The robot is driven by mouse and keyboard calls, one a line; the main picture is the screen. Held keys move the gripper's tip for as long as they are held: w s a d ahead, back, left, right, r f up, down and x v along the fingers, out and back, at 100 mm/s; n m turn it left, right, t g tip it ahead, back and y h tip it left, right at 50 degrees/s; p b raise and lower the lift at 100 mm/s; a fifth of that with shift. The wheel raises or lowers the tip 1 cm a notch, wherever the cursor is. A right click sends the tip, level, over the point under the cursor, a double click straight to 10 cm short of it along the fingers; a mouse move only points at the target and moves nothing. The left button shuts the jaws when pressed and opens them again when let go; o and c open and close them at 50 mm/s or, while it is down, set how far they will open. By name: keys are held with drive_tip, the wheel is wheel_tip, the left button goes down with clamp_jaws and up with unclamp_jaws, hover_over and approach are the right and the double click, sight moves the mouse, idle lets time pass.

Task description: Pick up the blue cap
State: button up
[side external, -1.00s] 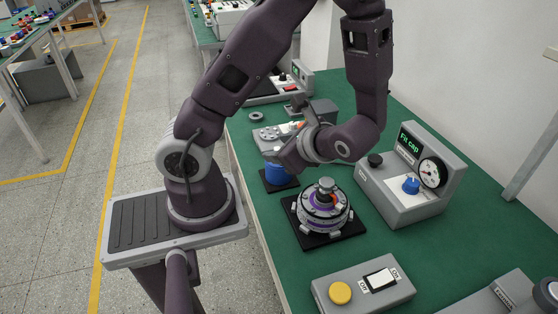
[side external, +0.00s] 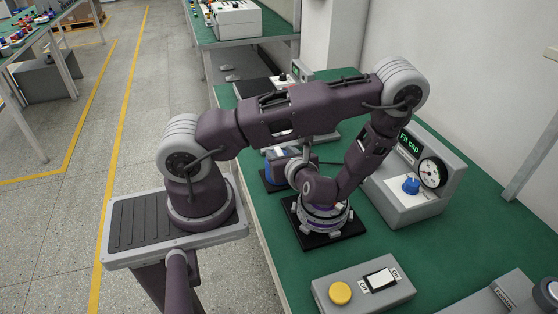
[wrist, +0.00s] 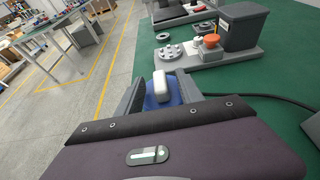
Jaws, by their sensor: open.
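The blue cap (side external: 273,177) stands on a small black mat in the side view, partly hidden behind my gripper (side external: 283,164). In the wrist view the blue cap (wrist: 153,101) shows between the two grey fingers of my gripper (wrist: 160,86). The fingers are apart, one on each side of it. A pale rounded block (wrist: 162,86) shows at the cap, between the fingers. I cannot tell whether either finger touches the cap. The hub motor (side external: 325,219) sits on its black plate, its top hidden by my wrist.
A grey box with a "Fit cap" screen, gauge and blue knob (side external: 411,186) stands to the right. A grey switch box with a yellow button (side external: 340,293) is in front. A grey fixture with an orange part (wrist: 211,41) lies beyond the cap. A black cable runs nearby.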

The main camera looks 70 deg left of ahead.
clamp_jaws()
wheel_tip(320, 180, up, 10)
drive_tip(key=w+d+r+m+t+h, duration=0.1)
drive_tip(key=w+d+m+t, duration=0.1)
drive_tip(key=d, duration=0.6)
drive_tip(key=w+d+r+m+t, duration=0.2)
drive_tip(key=w+d+m+t, duration=0.1)
drive_tip(key=d, duration=0.5)
drive_tip(key=shift+w+d+r+m+t+h, duration=0.15)
drive_tip(key=shift+d+r+m+t+h, duration=0.25)
drive_tip(key=shift+t, duration=0.6)
